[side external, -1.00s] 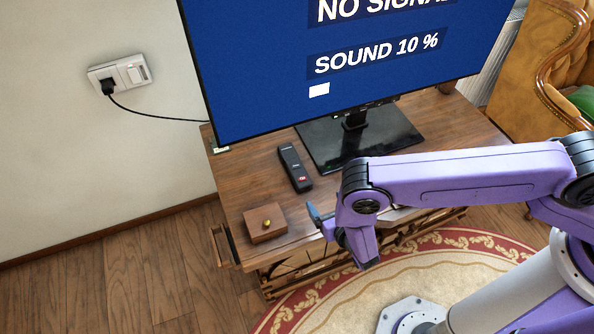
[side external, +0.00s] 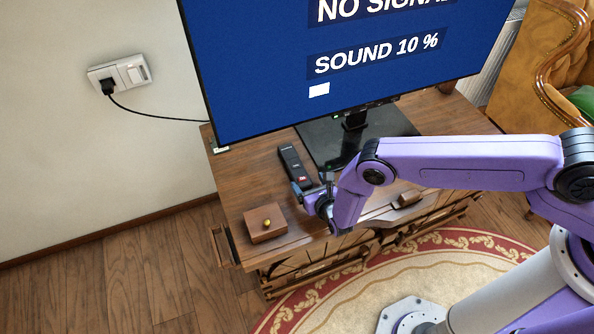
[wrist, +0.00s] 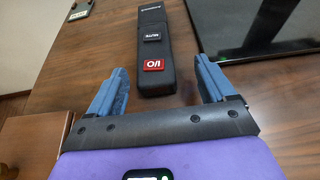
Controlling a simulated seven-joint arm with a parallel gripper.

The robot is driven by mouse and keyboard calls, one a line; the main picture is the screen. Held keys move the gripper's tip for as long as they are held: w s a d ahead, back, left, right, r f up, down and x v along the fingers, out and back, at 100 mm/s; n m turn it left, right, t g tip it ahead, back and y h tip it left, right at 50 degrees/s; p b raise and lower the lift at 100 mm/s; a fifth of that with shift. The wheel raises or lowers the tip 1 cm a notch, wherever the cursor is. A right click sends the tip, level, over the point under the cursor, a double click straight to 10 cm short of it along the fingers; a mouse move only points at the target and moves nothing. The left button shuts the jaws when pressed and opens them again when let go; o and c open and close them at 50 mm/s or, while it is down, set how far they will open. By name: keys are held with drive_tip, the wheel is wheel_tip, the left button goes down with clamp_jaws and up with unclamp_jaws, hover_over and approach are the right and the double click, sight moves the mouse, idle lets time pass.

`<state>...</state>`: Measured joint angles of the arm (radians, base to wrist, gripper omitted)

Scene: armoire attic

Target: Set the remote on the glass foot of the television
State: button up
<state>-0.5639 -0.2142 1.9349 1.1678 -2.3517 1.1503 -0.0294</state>
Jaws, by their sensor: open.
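The black remote (side external: 291,163) lies flat on the wooden cabinet top, left of the television's foot. In the wrist view the remote (wrist: 153,45) has a red button at its near end. The dark glass foot (side external: 324,150) stands under the television (side external: 270,75); its edge also shows at the upper right of the wrist view (wrist: 235,35). My gripper (wrist: 158,85) is open and empty, its blue fingers either side of the remote's near end line. In the side view my gripper (side external: 309,191) is low by the remote's near end. I cannot tell its exact height.
A small wooden box with a yellow knob (side external: 265,223) sits near the cabinet's front left corner. A small brown object (side external: 408,198) lies at the front right. Bare wood (side external: 240,170) is left of the remote. A cable runs to a wall socket (side external: 119,73).

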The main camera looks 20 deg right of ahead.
sight(299, 173)
drive_tip(key=shift+w+a+f, duration=0.2)
drive_tip(key=shift+w, duration=0.7)
drive_tip(key=shift+w+a+f, duration=0.15)
drive_tip(key=shift+w, duration=0.75)
drive_tip(key=shift+x, duration=0.9)
drive_tip(key=c, duration=1.2)
drive_tip(key=shift+r, duration=0.15)
